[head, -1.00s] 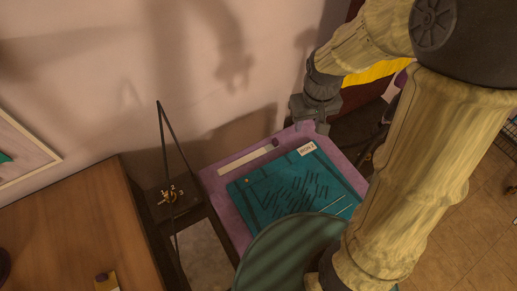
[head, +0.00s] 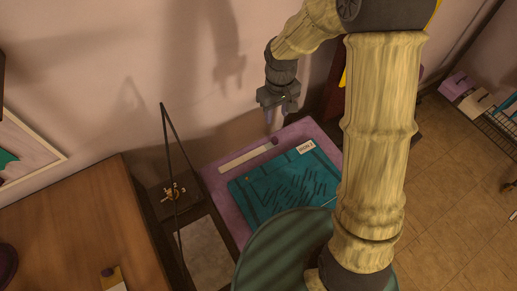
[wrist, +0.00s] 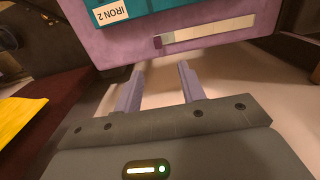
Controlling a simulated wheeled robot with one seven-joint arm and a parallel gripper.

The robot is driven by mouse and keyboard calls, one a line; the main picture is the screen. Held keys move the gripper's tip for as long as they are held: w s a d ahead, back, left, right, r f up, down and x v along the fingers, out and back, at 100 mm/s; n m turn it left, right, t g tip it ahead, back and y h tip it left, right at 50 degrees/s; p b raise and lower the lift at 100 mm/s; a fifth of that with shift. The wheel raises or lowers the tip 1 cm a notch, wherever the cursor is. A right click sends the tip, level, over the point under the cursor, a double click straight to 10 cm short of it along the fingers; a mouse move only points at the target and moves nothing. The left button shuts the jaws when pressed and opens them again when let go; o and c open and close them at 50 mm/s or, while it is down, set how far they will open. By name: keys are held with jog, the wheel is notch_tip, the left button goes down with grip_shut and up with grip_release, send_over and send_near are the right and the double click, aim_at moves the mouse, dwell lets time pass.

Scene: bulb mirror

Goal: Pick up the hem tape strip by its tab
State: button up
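The hem tape strip (head: 244,160) is a long cream strip lying along the far edge of a purple-topped table (head: 222,203). Its small dark purple tab (head: 274,141) is at the strip's right end. In the wrist view the strip (wrist: 212,32) runs to the right and the tab (wrist: 165,41) is at its left end. My gripper (head: 276,114) is above the table's far edge, near the tab. In the wrist view the two fingers (wrist: 160,76) are apart, with nothing between them, and point toward the tab.
A teal mat (head: 265,190) with an "IRON 2" label (head: 306,147) lies beside the strip. A dark thin-framed stand (head: 172,190) is at the left, next to a wooden table (head: 80,215). A wall (head: 110,70) is close behind.

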send_over(275, 138)
jog(key=f, duration=0.5)
jog(key=f+p, duration=0.1)
jog(key=f, duration=0.2)
jog(key=shift+s+f, duration=0.1)
jog(key=shift+s, duration=0.25)
jog(key=shift+a, duration=0.1)
jog(key=shift+f, duration=0.1)
jog(key=shift+w+f+p, duration=0.15)
jog(key=shift+f+p, duration=0.25)
jog(key=shift+f, duration=0.85)
jog(key=shift+w+f+p, duration=0.15)
jog(key=shift+f+p, duration=0.2)
jog(key=shift+f, duration=0.9)
jog(key=shift+s, duration=0.15)
grip_shut()
